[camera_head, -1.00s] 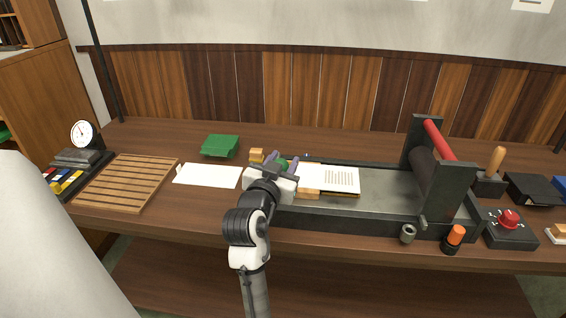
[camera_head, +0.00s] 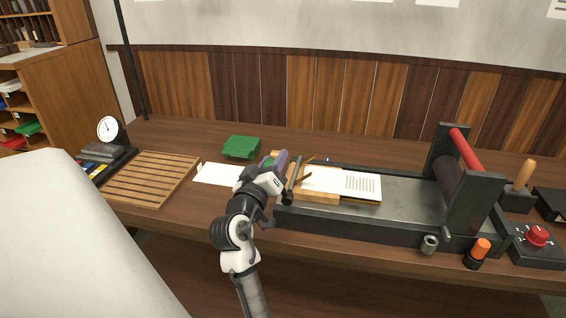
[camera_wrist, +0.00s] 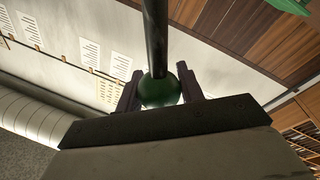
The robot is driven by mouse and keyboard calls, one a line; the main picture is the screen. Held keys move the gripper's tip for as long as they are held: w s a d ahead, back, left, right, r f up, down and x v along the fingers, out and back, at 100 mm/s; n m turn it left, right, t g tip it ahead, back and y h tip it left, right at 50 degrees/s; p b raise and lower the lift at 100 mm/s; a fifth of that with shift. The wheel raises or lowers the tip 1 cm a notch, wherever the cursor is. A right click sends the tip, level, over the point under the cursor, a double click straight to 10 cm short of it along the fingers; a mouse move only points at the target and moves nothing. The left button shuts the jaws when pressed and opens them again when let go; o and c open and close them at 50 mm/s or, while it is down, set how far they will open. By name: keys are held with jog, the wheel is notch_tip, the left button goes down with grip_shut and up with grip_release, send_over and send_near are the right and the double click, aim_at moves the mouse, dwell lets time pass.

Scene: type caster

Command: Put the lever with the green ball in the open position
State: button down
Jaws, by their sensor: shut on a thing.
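The green ball (camera_wrist: 160,90) sits at the end of a dark lever rod (camera_wrist: 155,38) in the wrist view. My gripper (camera_wrist: 159,88) is shut on the ball, one finger on each side. In the head view my gripper (camera_head: 274,162) is tilted at the left end of the grey press bed (camera_head: 405,203), with its purple fingers around the green ball (camera_head: 267,163). The lever's pivot is hidden or too small to make out.
Printed sheets (camera_head: 362,184) and a wooden block (camera_head: 316,197) lie on the press bed. A roller with a red bar (camera_head: 465,150) stands at its right. A green stack (camera_head: 241,147), white paper (camera_head: 217,174) and a slatted wooden rack (camera_head: 150,180) lie left of my gripper.

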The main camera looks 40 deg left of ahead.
jog(key=shift+s+a+f+n+y, duration=0.25)
jog(key=shift+a+n, duration=0.2)
jog(key=shift+n, duration=0.3)
jog(key=shift+s+a+f+n+y, duration=0.15)
jog(key=shift+s+a+f+n, duration=0.2)
jog(key=shift+n, duration=0.4)
jog(key=shift+a, duration=0.1)
jog(key=c, duration=0.9)
grip_release()
jog(key=b+v, duration=0.4)
jog(key=v, duration=0.9)
jog(key=shift+s+d, duration=0.25)
jog(key=shift+s, duration=0.1)
